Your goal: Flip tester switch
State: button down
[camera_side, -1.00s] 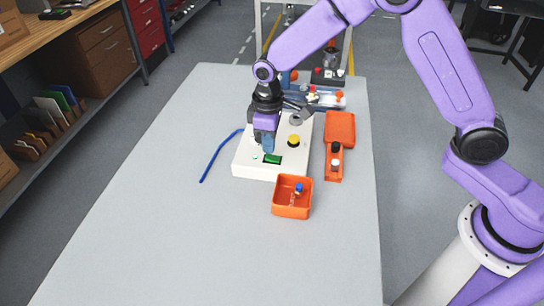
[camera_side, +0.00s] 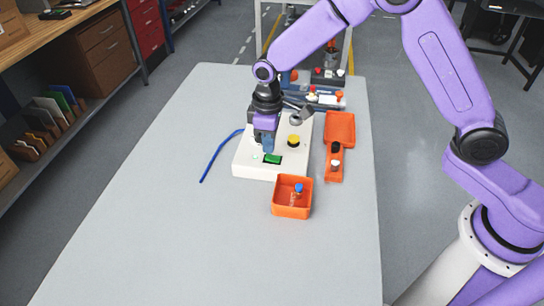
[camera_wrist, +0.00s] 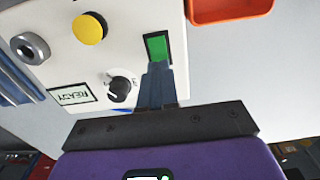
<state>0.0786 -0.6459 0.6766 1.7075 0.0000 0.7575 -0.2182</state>
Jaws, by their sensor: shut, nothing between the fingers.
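The tester is a white box (camera_side: 246,168) on the grey table. Its green switch (camera_side: 273,159) shows on the top face near the front. In the wrist view the green switch (camera_wrist: 157,47) sits in a dark frame. The top also carries a yellow button (camera_wrist: 89,29), a black knob (camera_wrist: 119,89), a metal socket (camera_wrist: 30,47) and a small display reading READY (camera_wrist: 72,95). My gripper (camera_side: 268,150) is shut and empty, pointing down at the tester. In the wrist view its fingertips (camera_wrist: 158,68) are right at the switch's edge; I cannot tell whether they touch.
An open orange bin (camera_side: 292,210) holding a small blue-topped part stands in front of the tester. Orange trays (camera_side: 340,130) lie to its right. A blue cable (camera_side: 214,163) lies left of it. Other parts stand behind. The table's front and left are clear.

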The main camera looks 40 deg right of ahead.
aim_at(270, 158)
jog(key=shift+f, duration=1)
dwell(0.8)
jog(key=shift+r, duration=3.55)
jog(key=s+d+r+n, duration=0.1)
jog(key=s+d, duration=0.4)
jog(key=s, duration=0.5)
jog(key=s+d+r+n, duration=0.1)
jog(key=s+d+r, duration=0.2)
jog(key=s, duration=0.8)
jog(key=s+d+r+n, duration=0.1)
jog(key=s+d+r, duration=0.1)
jog(key=s+d, duration=0.5)
jog(key=s, duration=0.3)
jog(key=shift+s+d+r+n, duration=0.15)
jog(key=shift+d+r+n, duration=0.1)
jog(key=shift+r+n, duration=0.05)
